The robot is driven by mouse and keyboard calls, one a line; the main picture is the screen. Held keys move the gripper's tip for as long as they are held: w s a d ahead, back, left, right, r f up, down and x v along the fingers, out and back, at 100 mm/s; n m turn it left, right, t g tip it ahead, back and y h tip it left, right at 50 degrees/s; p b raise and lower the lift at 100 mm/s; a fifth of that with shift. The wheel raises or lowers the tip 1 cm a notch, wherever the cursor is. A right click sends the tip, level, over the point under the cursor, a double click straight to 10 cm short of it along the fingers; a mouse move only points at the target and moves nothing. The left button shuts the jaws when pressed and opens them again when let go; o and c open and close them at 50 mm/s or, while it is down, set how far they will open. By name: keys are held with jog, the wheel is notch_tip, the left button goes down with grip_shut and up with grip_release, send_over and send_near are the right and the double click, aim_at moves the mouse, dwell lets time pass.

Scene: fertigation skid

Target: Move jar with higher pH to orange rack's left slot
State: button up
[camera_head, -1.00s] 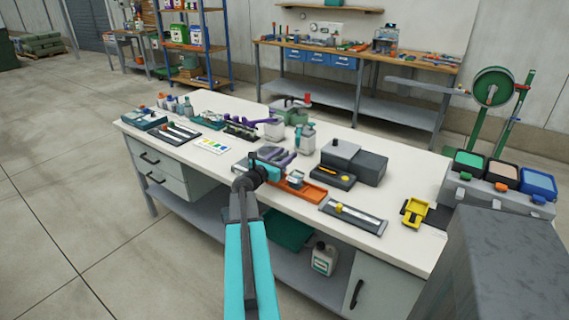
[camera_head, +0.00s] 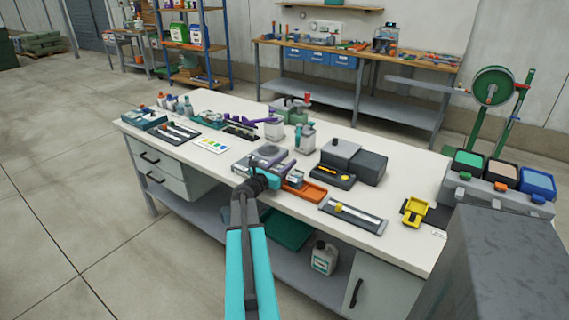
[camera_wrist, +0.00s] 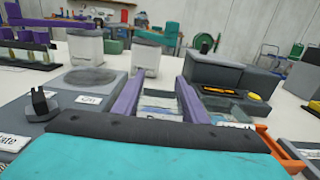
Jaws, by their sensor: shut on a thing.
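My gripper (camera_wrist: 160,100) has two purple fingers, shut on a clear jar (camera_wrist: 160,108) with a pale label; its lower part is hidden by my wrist. In the head view my gripper (camera_head: 283,169) is at the bench's front side, by the left end of the orange rack (camera_head: 312,193). The rack's edge (camera_wrist: 273,143) also shows at the right in the wrist view. A small pale jar-like shape (camera_head: 296,178) shows at the rack's left end; I cannot tell whether it is the held jar. No pH values are readable.
A grey round-plate device (camera_head: 267,153) stands just left of the gripper. A dark grey boxed instrument (camera_head: 368,167) stands behind the rack at right. Two whitish containers (camera_wrist: 86,46) (camera_wrist: 146,58) stand behind. A slide tray (camera_head: 352,215) lies right of the rack.

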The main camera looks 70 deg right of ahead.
jog(key=o, duration=1.1)
jog(key=shift+r, duration=0.1)
jog(key=b+v, duration=0.1)
jog(key=v, duration=1)
jog(key=shift+w+a, duration=0.1)
jog(key=shift+a, duration=0.4)
